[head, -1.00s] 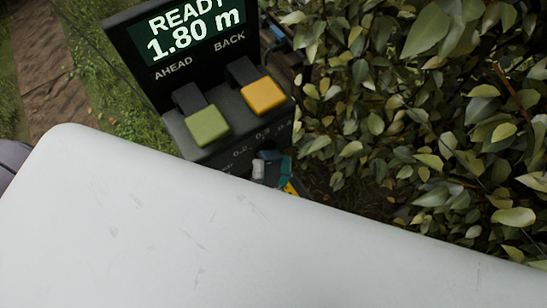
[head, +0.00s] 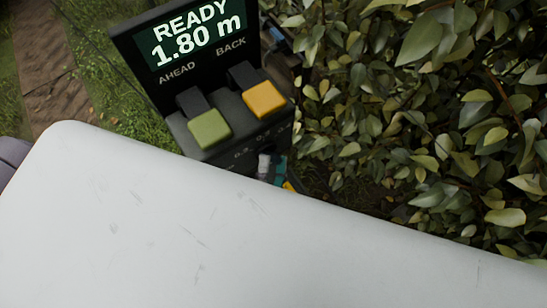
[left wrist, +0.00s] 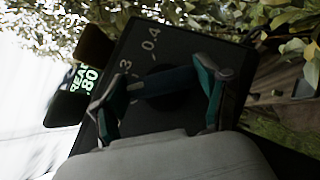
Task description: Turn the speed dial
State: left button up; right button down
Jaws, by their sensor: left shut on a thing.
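The speed dial (left wrist: 165,86) is a dark knob on the black control panel (left wrist: 140,48), with pale numbers around it, seen in the left wrist view. My left gripper (left wrist: 160,88) has its grey-and-teal fingers on opposite sides of the dial and is shut on it. In the head view the left gripper (head: 272,167) shows small at the panel's lower right. There the dial itself is hidden and only part of the number scale shows. My right gripper is not in view.
Above the dial are a green AHEAD button (head: 210,130) and a yellow BACK button (head: 264,99). The screen (head: 196,33) reads READY 1.80 m. Dense leaves (head: 430,110) stand close on the right. Grass and a dirt path (head: 45,70) lie on the left.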

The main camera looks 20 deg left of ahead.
pick_arm(q)
jog(key=m+g+h+p, duration=0.1)
jog(key=m+p, duration=0.1)
jog(key=p, duration=0.1)
jog(key=m+g+h+p, duration=0.1)
jog(key=m+p, duration=0.1)
jog(key=p, duration=0.1)
jog(key=shift+r+m+g, duration=0.35)
jog(key=shift+m+g, duration=0.05)
jog(key=shift+f+m+g+h+p, duration=0.1)
jog(key=shift+m+g+h+p, duration=0.45)
jog(key=shift+p, duration=0.4)
jog(key=shift+f+m+g+p, duration=0.15)
jog(key=shift+m+g+p, duration=0.1)
jog(key=shift+m+p, duration=0.1)
jog(key=o, duration=1.2)
jog(key=shift+c, duration=0.2)
